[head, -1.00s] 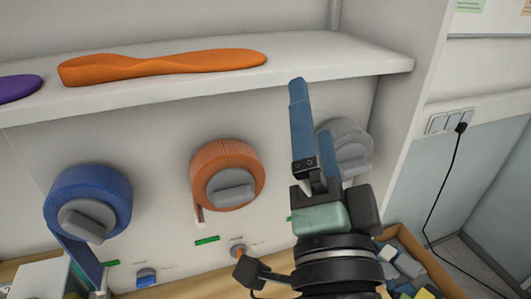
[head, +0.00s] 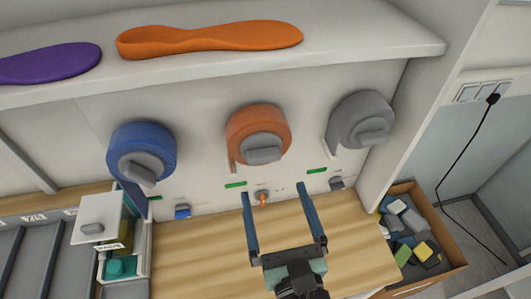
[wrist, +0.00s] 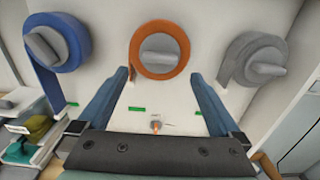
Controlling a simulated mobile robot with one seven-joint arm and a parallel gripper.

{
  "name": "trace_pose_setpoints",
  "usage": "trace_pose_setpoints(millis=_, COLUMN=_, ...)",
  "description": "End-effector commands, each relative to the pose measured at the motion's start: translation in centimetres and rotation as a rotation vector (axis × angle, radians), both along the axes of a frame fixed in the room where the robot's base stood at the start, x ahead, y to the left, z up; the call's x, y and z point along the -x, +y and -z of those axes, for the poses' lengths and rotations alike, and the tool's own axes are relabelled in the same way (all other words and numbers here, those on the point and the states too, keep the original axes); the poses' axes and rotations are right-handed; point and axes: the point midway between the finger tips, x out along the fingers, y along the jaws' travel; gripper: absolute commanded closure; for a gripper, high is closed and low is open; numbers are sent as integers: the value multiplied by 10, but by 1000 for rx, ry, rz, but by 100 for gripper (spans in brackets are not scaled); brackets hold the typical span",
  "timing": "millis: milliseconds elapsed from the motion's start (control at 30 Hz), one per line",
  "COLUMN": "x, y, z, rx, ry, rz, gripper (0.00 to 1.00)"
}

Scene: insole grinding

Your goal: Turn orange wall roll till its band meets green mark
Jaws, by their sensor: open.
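The orange roll (head: 245,122) is mounted on the white wall between a blue and a grey roll, with a grey knob (head: 264,150) at its centre. It also shows in the wrist view (wrist: 137,50). A short strip end (head: 233,166) hangs at its lower left; I cannot make out a separate band. A green mark (head: 236,184) sits on the wall below that strip. My gripper (head: 285,190) is open and empty, its two blue fingers spread wide, below and in front of the orange roll and apart from it. In the wrist view the roll lies between and beyond the fingers.
The blue roll (head: 142,139) and grey roll (head: 362,110) flank the orange one. A shelf (head: 350,45) above holds an orange insole (head: 210,38) and a purple insole (head: 50,64). A small knob (head: 262,197) sits low on the wall. A crate (head: 452,262) of blocks stands right.

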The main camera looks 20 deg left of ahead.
Motion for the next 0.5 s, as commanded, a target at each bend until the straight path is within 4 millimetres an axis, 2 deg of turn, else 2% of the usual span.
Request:
trace_pose_setpoints(millis=33, x=-10, y=8, z=-6, rx=-1, ry=-3, rz=-3, gripper=0)
trace_pose_setpoints(millis=200, x=-39, y=27, z=-5, rx=1, ry=-3, rz=-2, gripper=0)
trace_pose_setpoints(millis=333, x=-55, y=38, z=-3, rx=1, ry=-3, rz=-1, gripper=0)
trace_pose_setpoints(millis=500, x=-67, y=45, z=-2, rx=2, ry=-3, rz=0, gripper=0)
